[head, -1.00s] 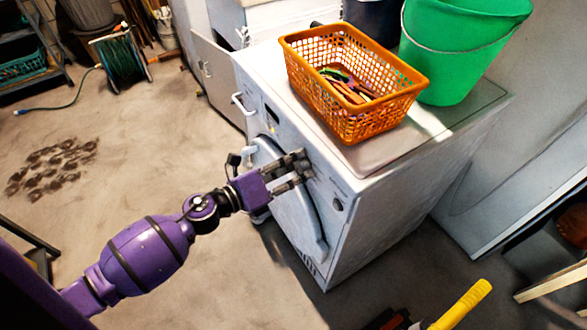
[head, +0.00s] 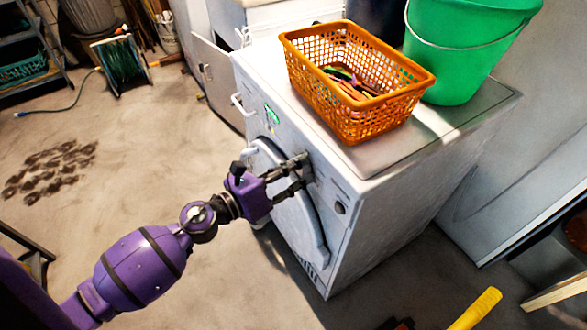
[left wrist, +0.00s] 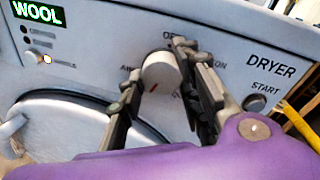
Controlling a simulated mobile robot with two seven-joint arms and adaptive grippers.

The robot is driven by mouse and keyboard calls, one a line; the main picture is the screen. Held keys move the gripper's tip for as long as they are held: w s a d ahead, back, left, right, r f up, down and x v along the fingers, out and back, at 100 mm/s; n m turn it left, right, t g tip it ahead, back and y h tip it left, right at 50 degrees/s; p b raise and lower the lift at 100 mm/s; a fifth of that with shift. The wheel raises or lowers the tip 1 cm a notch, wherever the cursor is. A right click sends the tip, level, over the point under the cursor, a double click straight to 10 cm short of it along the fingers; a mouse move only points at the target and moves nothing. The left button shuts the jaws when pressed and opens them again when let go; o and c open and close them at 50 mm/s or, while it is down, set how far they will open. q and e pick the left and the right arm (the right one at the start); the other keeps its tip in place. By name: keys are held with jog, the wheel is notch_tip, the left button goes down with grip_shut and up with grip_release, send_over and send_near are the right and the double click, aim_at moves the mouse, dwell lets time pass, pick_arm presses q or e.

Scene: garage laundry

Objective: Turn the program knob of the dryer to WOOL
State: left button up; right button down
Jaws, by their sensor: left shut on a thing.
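The white dryer (head: 352,215) stands in the middle of the head view, its front facing left. My left gripper (head: 303,170) is at its control panel, shut on the program knob. In the left wrist view the pale round knob (left wrist: 160,72) sits between the two dark fingers of the gripper (left wrist: 163,85), with a red mark on its face pointing down. The dryer's display (left wrist: 38,12) is lit green and reads WOOL. The fingers hide parts of the labels around the knob. My right gripper is not in view.
An orange basket (head: 325,88) with small items and a green bucket (head: 452,65) stand on the dryer top. The START button (left wrist: 255,102) is right of the knob. The round door (left wrist: 75,125) is below the panel. The floor at left is mostly open.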

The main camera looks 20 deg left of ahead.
pick_arm(q)
jog(key=shift+a+f, duration=0.25)
jog(key=o, duration=1)
jog(key=shift+w+r, duration=0.1)
jog(key=v, duration=1.2)
jog(key=shift+r, duration=0.1)
